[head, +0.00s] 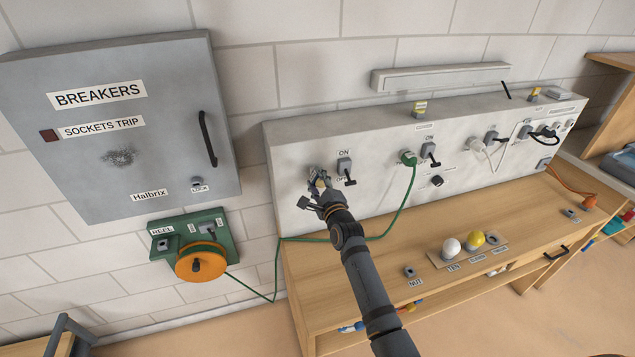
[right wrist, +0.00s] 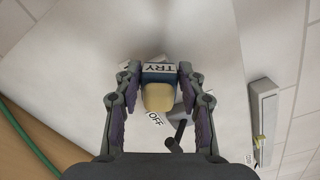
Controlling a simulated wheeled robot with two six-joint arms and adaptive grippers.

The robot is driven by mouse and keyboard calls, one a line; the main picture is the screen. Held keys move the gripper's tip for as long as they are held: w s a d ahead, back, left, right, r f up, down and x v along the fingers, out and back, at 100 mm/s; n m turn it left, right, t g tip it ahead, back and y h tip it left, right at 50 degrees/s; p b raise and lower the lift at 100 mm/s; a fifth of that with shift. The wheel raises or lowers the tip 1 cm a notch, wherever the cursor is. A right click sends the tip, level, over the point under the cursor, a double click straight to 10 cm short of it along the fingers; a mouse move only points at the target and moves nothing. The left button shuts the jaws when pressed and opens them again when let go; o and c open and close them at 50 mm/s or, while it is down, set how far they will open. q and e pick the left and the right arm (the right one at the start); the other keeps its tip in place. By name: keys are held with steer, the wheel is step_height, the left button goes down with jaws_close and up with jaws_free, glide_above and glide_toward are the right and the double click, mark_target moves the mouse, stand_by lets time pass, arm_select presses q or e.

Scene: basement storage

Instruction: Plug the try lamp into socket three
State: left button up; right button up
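The try lamp (right wrist: 159,94) is a pale yellow block with a dark blue base and a TRY label. It sits between the fingers of my right gripper (right wrist: 160,74), which look closed on its sides. In the head view my right gripper (head: 320,184) is at the left end of the grey socket panel (head: 295,150), left of an ON/OFF switch (head: 345,166). The lamp is close to the panel face; whether it touches is hidden. The socket behind it and any socket number are not readable. My left gripper is out of view.
A green plug (head: 408,158) and white plug (head: 474,145) sit farther right on the panel. The green cable runs behind my right arm to the orange reel (head: 200,262). Bulbs (head: 451,247) stand on the wooden bench (head: 380,272). The breaker cabinet (head: 120,170) hangs left.

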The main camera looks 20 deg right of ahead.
steer(key=o, duration=0.4)
steer(key=shift+c, duration=0.2)
steer(key=s, duration=1.2)
steer(key=shift+d, duration=0.3)
